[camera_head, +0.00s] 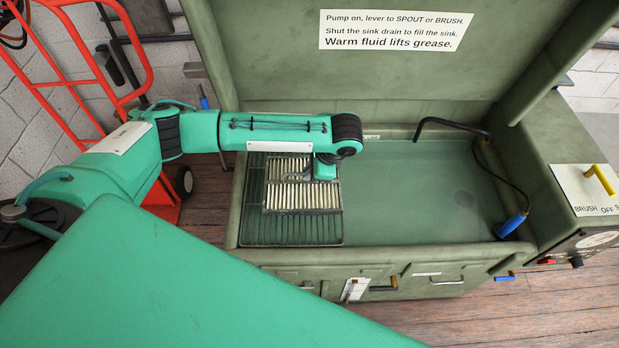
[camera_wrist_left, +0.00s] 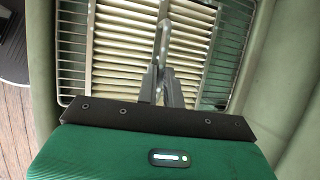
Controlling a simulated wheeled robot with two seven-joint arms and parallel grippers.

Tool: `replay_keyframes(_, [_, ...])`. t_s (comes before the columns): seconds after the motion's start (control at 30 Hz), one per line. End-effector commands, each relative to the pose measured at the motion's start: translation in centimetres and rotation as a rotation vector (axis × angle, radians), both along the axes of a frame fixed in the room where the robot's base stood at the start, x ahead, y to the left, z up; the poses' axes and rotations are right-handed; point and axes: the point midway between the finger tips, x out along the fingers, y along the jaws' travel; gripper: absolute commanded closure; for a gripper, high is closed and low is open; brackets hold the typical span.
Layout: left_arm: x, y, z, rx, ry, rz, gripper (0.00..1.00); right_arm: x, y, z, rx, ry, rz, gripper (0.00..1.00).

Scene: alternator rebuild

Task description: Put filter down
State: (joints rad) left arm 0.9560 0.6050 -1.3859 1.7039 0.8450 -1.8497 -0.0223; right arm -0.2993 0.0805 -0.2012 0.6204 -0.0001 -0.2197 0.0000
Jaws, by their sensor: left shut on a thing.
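The filter (camera_head: 300,197) is a flat, cream, pleated panel with a dark frame. It lies level over the wire rack (camera_head: 290,232) at the left side of the wash sink; I cannot tell if it rests on the rack or hangs just above it. My left gripper (camera_head: 325,170) reaches down to the filter's far right part, shut on it. In the left wrist view the narrow fingers (camera_wrist_left: 163,70) close in front of the pleats of the filter (camera_wrist_left: 120,48), with rack wires (camera_wrist_left: 70,42) beyond its sides. The exact grip point is partly hidden. My right gripper is out of view.
The green sink basin (camera_head: 400,215) is open and clear right of the rack. A black spout (camera_head: 450,124) and a blue-handled brush (camera_head: 511,225) are at its right. The raised lid (camera_head: 290,60) stands behind. A red hand truck (camera_head: 75,60) stands at left.

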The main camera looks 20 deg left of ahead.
Motion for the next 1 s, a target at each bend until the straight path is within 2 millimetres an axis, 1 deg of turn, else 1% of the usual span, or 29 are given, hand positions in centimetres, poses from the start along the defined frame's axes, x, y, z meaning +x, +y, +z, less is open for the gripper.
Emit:
replay_keyframes(0.07, [0.0,0.0,-0.6,0.0,0.001,-0.001,1.0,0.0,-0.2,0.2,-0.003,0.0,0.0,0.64])
replay_keyframes(0.23, [-0.1,0.0,-3.2,0.001,0.002,0.0,1.0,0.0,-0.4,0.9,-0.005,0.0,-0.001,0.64])
replay_keyframes(0.33, [0.0,0.0,-4.2,0.0,0.0,-0.001,1.0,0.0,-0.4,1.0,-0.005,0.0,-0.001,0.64])
replay_keyframes(0.7, [0.0,0.0,-4.7,0.0,0.0,-0.001,1.0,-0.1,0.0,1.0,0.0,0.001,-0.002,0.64])
replay_keyframes(0.73, [0.0,0.0,-4.7,0.0,0.0,-0.001,0.9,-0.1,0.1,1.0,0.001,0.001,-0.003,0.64])
replay_keyframes(0.83, [0.0,0.0,-4.7,0.0,0.0,-0.001,0.7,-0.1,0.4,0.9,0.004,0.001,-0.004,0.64])
replay_keyframes(1.0, [0.0,0.0,-4.7,0.0,0.0,-0.001,0.7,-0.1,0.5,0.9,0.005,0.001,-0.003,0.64])
